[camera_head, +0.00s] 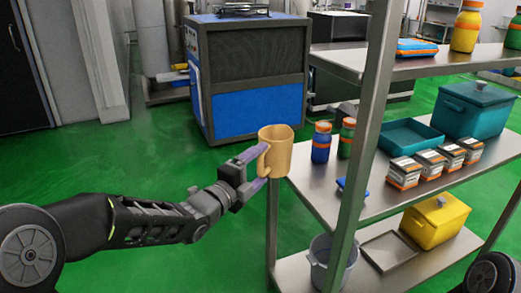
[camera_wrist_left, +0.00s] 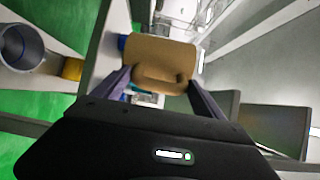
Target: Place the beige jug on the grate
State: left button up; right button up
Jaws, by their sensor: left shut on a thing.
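The beige jug (camera_head: 275,150) is held upright in the air at the left end of the metal shelf rack, left of the blue bottle. My left gripper (camera_head: 262,168) is shut on the jug, with its fingers at the handle side. In the left wrist view the jug (camera_wrist_left: 160,62) sits between the two fingers of my left gripper (camera_wrist_left: 160,85), its handle towards the camera. I cannot make out a grate for certain in these frames. My right gripper is not in view; a dark round part shows at the lower right edge.
The metal shelf (camera_head: 400,203) holds a blue bottle (camera_head: 321,148), a green bottle (camera_head: 346,142), a teal tray (camera_head: 410,137), a teal pot (camera_head: 473,108) and several small boxes. A rack post (camera_head: 362,150) stands in front. A yellow pot (camera_head: 436,220) and a grey bucket (camera_head: 321,262) are below. Green floor lies left.

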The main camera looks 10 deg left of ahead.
pick_arm(q)
jog(key=s+a+f+n+y, duration=0.2)
jog(key=a+f+y, duration=0.1)
jog(key=f, duration=0.5)
jog(key=s+a+f+n+t+y, duration=0.1)
jog(key=s+a+f+n+y, duration=0.1)
jog(key=f, duration=0.7)
jog(key=shift+a+f+n+t+y, duration=0.15)
jog(key=shift+a+n+t+y, duration=0.25)
jog(key=shift+y, duration=0.8)
